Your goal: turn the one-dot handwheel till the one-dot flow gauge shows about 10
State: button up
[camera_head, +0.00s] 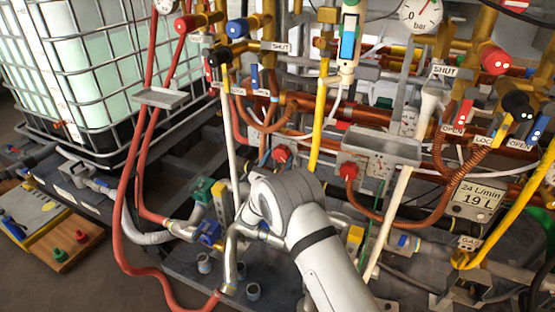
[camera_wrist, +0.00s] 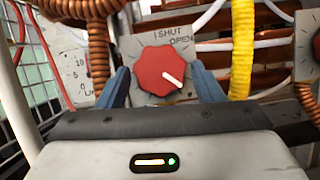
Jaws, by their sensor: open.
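A red lobed handwheel (camera_wrist: 160,71) with a white pointer line sits on a grey plate in the wrist view. The line points to the lower right. The plate reads SHUT above and OPEN to its upper right. My gripper (camera_wrist: 159,74) is open, with one finger at each side of the wheel; whether they touch it I cannot tell. Left of it, a pale gauge (camera_wrist: 76,75) shows 10, 5 and 0 in part; its reading is unclear. No dot marks can be made out. In the head view my arm hides the gripper; a red knob (camera_head: 282,153) shows just beyond it.
A yellow corrugated hose (camera_wrist: 244,45) runs close to the right finger, and a brown coiled hose (camera_wrist: 98,40) hangs at the left. In the head view another red knob (camera_head: 348,170) sits to the right, below a grey tray (camera_head: 381,147). Pipes and hoses crowd the area.

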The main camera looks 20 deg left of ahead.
jog(key=shift+w+d+r, duration=0.1)
jog(key=shift+w+r, duration=0.15)
jog(key=shift+w, duration=0.3)
jog(key=c, duration=0.6)
jog(key=shift+s+a, duration=0.1)
jog(key=shift+a, duration=0.1)
jog(key=shift+c, duration=0.5)
jog(key=shift+d, duration=0.15)
jog(key=shift+f+m+b, duration=0.1)
jog(key=shift+m+b, duration=0.2)
